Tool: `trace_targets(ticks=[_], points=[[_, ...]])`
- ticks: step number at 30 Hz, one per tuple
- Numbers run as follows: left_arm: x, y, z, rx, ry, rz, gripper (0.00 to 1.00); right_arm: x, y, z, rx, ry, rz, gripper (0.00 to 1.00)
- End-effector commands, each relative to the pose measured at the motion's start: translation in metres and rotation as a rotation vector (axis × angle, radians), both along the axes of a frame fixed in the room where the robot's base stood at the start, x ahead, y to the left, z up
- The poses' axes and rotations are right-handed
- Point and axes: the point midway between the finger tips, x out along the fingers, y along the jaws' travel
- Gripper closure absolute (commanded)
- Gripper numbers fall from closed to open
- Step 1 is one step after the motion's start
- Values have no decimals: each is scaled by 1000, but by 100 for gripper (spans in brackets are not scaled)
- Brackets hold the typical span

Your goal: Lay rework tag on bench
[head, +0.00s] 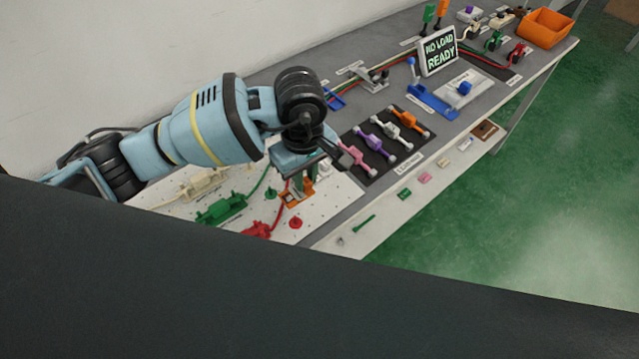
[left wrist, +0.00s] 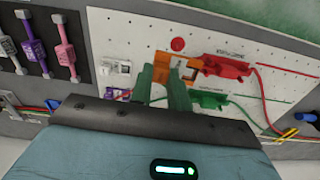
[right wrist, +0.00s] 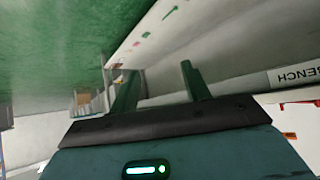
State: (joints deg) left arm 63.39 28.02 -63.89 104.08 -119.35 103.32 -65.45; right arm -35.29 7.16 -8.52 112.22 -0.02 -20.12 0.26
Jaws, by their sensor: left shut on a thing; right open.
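My left gripper (head: 301,181) is low over the white pegboard part of the bench, fingers pointing down. It is shut on an orange piece with a window-like opening, which I take to be the rework tag (head: 296,196). In the left wrist view the orange tag (left wrist: 187,62) shows at the fingertips of the left gripper (left wrist: 162,72); the fingers hide part of it. I cannot tell whether it touches the board. My right gripper (right wrist: 158,78) is open and empty beside the bench (right wrist: 235,82).
Near the tag are a red fixture (left wrist: 228,66), a green fixture (head: 221,208) and a red knob (left wrist: 178,44). Colored levers (head: 377,143) sit on a dark panel to the right. An orange bin (head: 548,28) stands at the far end. Small pieces line the front ledge.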

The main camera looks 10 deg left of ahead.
Motion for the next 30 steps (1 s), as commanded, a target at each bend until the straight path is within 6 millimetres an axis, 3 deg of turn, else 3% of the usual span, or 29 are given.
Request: trace_targets(ticks=[9, 15, 21, 24, 30], points=[[-15, 57, 32, 4, -9, -467, 100, 0, 0, 0, 0, -1, 0, 53], [-30, 84, 49, 4, -5, -740, 100, 0, 0, 0, 0, -1, 0, 53], [-37, 93, 55, 1, -1, -856, 100, 0, 0, 0, 0, -1, 0, 53], [-38, 93, 55, 0, 0, -866, 100, 0, 0, 0, 0, -1, 0, 64], [-38, 93, 55, 0, 0, -864, 100, 0, 0, 1, 1, -1, -1, 64]])
